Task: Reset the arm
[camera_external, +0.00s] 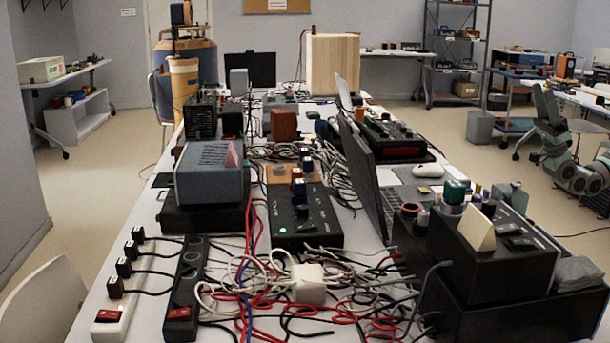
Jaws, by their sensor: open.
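My gripper cannot be made out anywhere in the external view. No object is seen being held. The long white table (100,290) runs from the front to the back of the room and is crowded with electronics. A black control box (300,215) with knobs and a green light sits at its middle. A blue-grey boxed device (210,172) rests on a black unit to the left of it. An open laptop (366,175) stands to the right.
Tangled red, white and black cables (265,285) cover the table's front middle. Power strips (182,290) lie at front left. A large black box (490,255) fills the front right. A wooden box (333,63) stands at the back.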

